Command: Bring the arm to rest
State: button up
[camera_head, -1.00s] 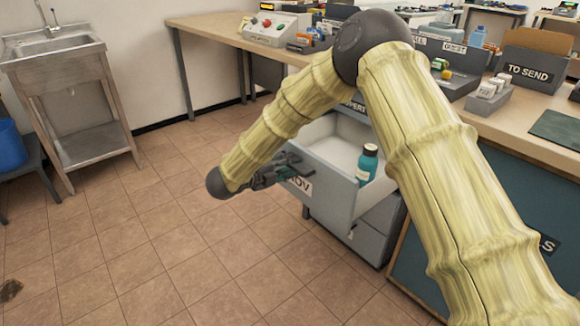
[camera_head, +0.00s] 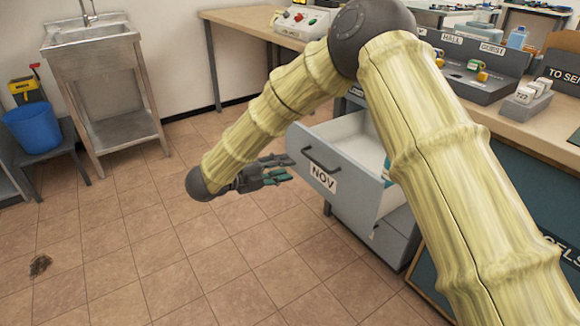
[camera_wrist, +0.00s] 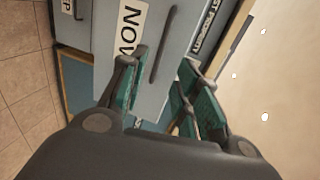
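My gripper (camera_head: 285,169) is at the end of my bent arm, in front of and to the left of the open drawer marked NOV (camera_head: 340,172). In the wrist view its green-padded fingers (camera_wrist: 160,95) are spread apart with nothing between them. The drawer front and its dark handle (camera_wrist: 163,45) lie beyond the fingertips, and the gripper looks clear of the handle. In the head view a sliver of a teal bottle (camera_head: 387,168) shows inside the drawer, mostly hidden by my arm.
The drawer sticks out from a grey cabinet (camera_head: 400,240) under the wooden counter (camera_head: 520,125). A metal sink (camera_head: 100,60) and a blue bucket (camera_head: 32,127) stand at the left.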

jog(key=shift+a, duration=0.1)
jog(key=s+d+f+n+t+y, duration=0.1)
jog(key=s+d+f+n+y, duration=0.25)
jog(key=f, duration=0.55)
jog(key=s+d+f+n+t+y, duration=0.15)
jog(key=d+f+n, duration=0.25)
jog(key=f+n, duration=0.4)
jog(key=s+d+f+n+y, duration=0.25)
jog(key=d+f+n, duration=0.2)
jog(key=f, duration=0.45)
jog(key=s+d+f+n+g+y, duration=0.25)
jog(key=s+d+f+n, duration=0.35)
jog(key=s, duration=0.6)
jog(key=s+d+f+n+g+y, duration=0.1)
jog(key=s+f+n+g+y, duration=0.2)
jog(key=s+f, duration=0.6)
jog(key=s+d+r+n+g+p, duration=0.1)
jog(key=s+d+n+g, duration=0.15)
jog(key=s, duration=0.65)
jog(key=s+d+r+n+g, duration=0.2)
jog(key=s+g, duration=0.1)
jog(key=s, duration=0.6)
notch_tip(320, 180, up, 28)
jog(key=p, duration=2.8)
jog(key=shift+w+a+p, duration=0.15)
jog(key=shift+a+p, duration=0.05)
jog(key=shift+p, duration=0.15)
